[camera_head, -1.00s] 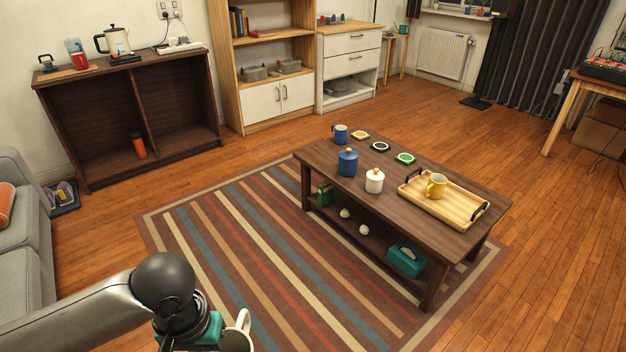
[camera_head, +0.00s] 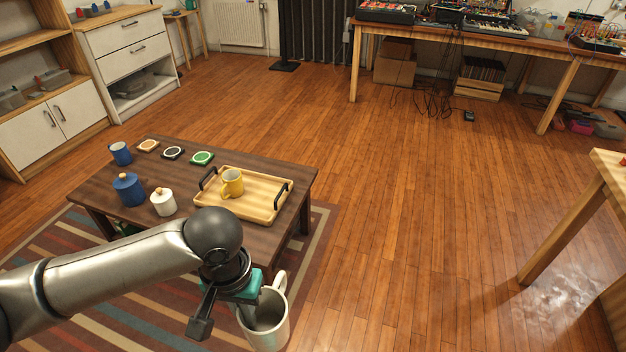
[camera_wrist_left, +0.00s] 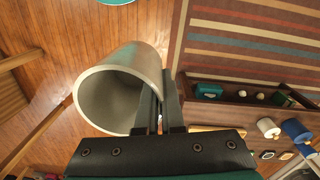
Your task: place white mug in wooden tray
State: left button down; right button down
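The white mug (camera_head: 270,328) hangs at the end of my left arm, low in the head view, in front of the coffee table and nearer to me. My left gripper (camera_head: 238,310) is shut on its wall; in the left wrist view the fingers (camera_wrist_left: 161,112) pinch the rim of the mug (camera_wrist_left: 140,72), whose mouth faces the camera. The wooden tray (camera_head: 265,196) lies on the right part of the coffee table, apart from the mug. It has two dark handles and holds a yellow mug (camera_head: 232,186). My right gripper is not in view.
On the coffee table (camera_head: 185,183) stand a blue mug (camera_head: 120,153), a blue lidded jar (camera_head: 128,191), a white lidded jar (camera_head: 163,203) and several coasters (camera_head: 202,158). The tray's right part is bare. Open wooden floor (camera_head: 410,220) lies right of the table.

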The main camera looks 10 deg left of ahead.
aim_at(265, 202)
jog(key=i+l+z, duration=0.3)
jog(key=i, duration=0.3)
jog(key=i+z, duration=0.35)
jog(key=i, duration=0.25)
jog(key=i+u, duration=0.4)
jog(key=i, duration=0.2)
jog(key=i+l+u, duration=0.4)
jog(key=i, duration=0.2)
jog(key=i+j+u, duration=0.1)
jog(key=u, duration=0.4)
jog(key=i+u, duration=0.25)
jog(key=u, duration=0.25)
jog(key=i+l+u, duration=0.1)
jog(key=u, duration=0.4)
jog(key=i+u, duration=0.2)
jog(key=u, duration=0.15)
jog(key=i+l+u, duration=0.1)
jog(key=u, duration=0.25)
jog(key=i+l+u, duration=0.15)
jog(key=u, duration=0.2)
jog(key=i, duration=0.1)
